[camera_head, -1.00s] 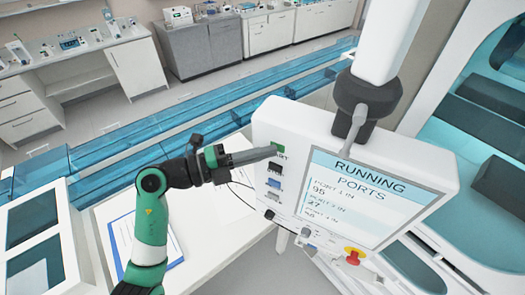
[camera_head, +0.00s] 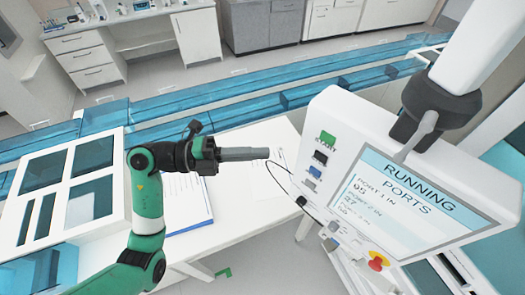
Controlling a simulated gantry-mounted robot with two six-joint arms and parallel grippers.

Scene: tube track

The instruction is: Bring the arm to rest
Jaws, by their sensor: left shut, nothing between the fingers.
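My left arm (camera_head: 146,205), green and black, comes in from the lower left. My left gripper (camera_head: 262,153) is shut and empty, pointing right over the white table. It is apart from the white control panel (camera_head: 395,150) on the right, with a visible gap to the panel's buttons. The panel's screen (camera_head: 405,215) reads "RUNNING" and "PORTS". A green start button (camera_head: 327,138) is at the top of the panel's button column. My right gripper is not in view.
The white table (camera_head: 245,213) holds a clipboard with paper (camera_head: 187,205). A blue transparent track (camera_head: 240,105) runs behind it. A white unit with dark blue windows (camera_head: 75,190) stands at left. A red stop knob (camera_head: 378,261) sits below the screen. Lab cabinets (camera_head: 265,25) line the back.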

